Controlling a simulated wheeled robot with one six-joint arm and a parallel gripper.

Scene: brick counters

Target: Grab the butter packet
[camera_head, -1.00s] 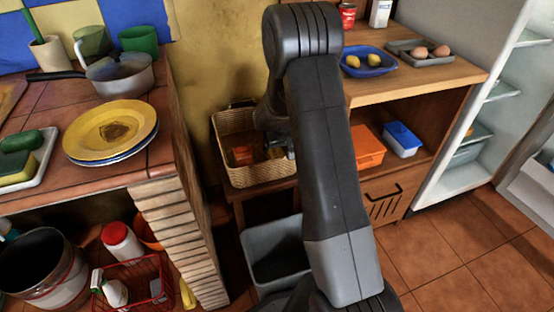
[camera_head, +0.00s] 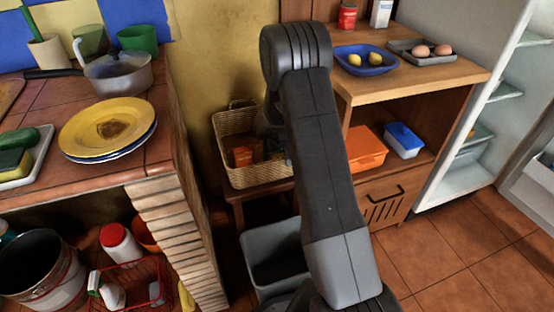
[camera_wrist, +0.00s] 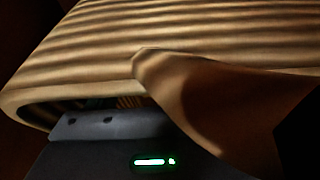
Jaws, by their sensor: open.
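A wicker basket (camera_head: 222,138) stands on a small wooden stand in the head view, with a brown-orange packet (camera_head: 242,156) inside. I cannot tell whether that is the butter packet. My arm reaches down into the basket's right part and hides much of the inside. In the wrist view, the grey body of my gripper (camera_wrist: 110,140) shows at the bottom, with a green light. It is open; its fingertips are not clear. A tan, striped surface with a folded flap (camera_wrist: 190,85) fills the view very close by; I cannot tell whether it is a packet or the basket.
A brick counter (camera_head: 185,215) with a yellow plate (camera_head: 85,128) stands left of the basket. A wooden shelf unit (camera_head: 425,82) stands right, with an orange box (camera_head: 366,150) and a blue-lidded box (camera_head: 404,140). A grey bin (camera_head: 262,240) sits below the basket.

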